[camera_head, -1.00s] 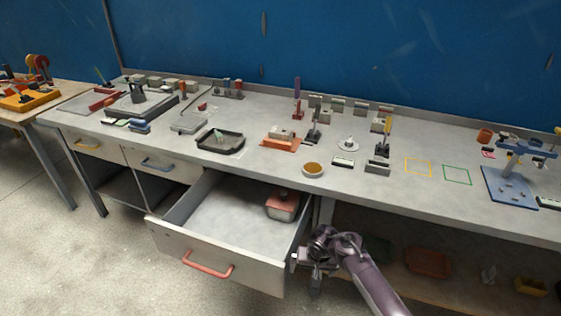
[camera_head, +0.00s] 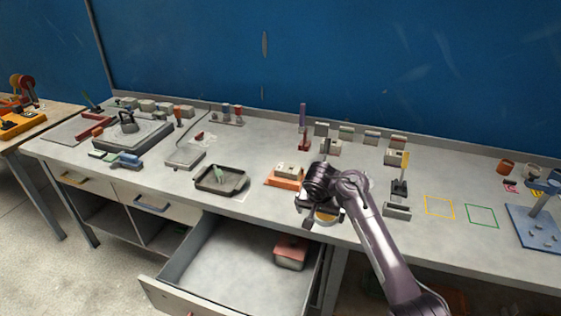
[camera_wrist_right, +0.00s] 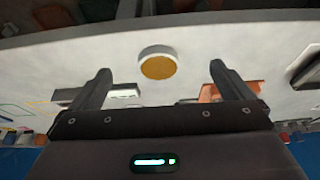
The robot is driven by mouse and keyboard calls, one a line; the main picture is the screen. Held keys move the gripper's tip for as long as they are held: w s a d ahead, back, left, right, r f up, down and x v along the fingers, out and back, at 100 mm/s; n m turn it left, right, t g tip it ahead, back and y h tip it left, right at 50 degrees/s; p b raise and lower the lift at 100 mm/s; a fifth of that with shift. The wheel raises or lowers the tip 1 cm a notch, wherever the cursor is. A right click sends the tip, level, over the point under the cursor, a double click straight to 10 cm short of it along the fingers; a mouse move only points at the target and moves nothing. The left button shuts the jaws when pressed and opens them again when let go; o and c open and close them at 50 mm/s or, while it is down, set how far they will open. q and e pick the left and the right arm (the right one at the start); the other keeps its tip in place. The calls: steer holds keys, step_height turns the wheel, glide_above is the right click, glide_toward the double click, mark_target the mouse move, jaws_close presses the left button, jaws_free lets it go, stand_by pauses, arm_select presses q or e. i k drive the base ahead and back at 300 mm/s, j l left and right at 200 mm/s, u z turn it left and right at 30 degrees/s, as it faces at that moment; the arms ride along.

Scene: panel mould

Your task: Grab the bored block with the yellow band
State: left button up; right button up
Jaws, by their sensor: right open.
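My right gripper (camera_head: 322,217) is over the front part of the bench, close to a round white dish with amber contents (camera_head: 326,219). In the right wrist view, my right gripper (camera_wrist_right: 160,72) is open and empty, its two fingers apart with the dish (camera_wrist_right: 158,64) showing between them. My left gripper is not in view.
An open drawer (camera_head: 215,262) holds a reddish box (camera_head: 291,252). A black tray (camera_head: 221,179) lies left of the orange base. Yellow (camera_head: 439,207) and green (camera_head: 482,216) outlines mark bare bench.

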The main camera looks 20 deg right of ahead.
mark_target(288, 171)
steer(key=i, duration=0.9)
